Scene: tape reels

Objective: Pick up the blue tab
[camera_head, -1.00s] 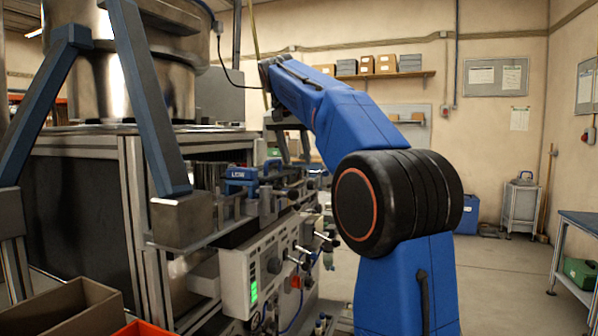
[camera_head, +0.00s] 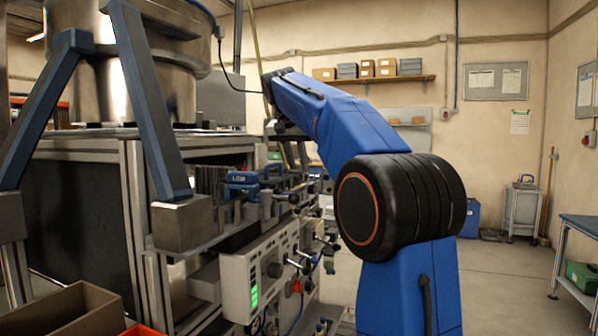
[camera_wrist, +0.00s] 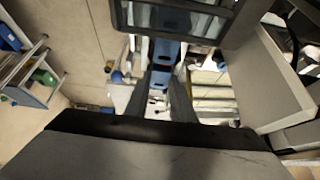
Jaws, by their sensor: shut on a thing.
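In the wrist view, a blue piece (camera_wrist: 168,50), which I take for the blue tab, runs up from the fingertips of my gripper (camera_wrist: 166,76). The two grey fingers are close together and shut on its near end. The exact contact is small and partly hidden by the fingers. In the head view, my blue arm reaches over beside the machine. The fingers cannot be made out there. A blue block with white lettering (camera_head: 241,178) sits on the machine's side rail; I cannot tell whether it is the same piece.
The machine's grey control box (camera_head: 243,285) with a green display and several knobs juts out below the rail. An open brown bin (camera_head: 75,312) stands at the lower left. In the wrist view, a pale panel (camera_wrist: 262,80) lies close on the right.

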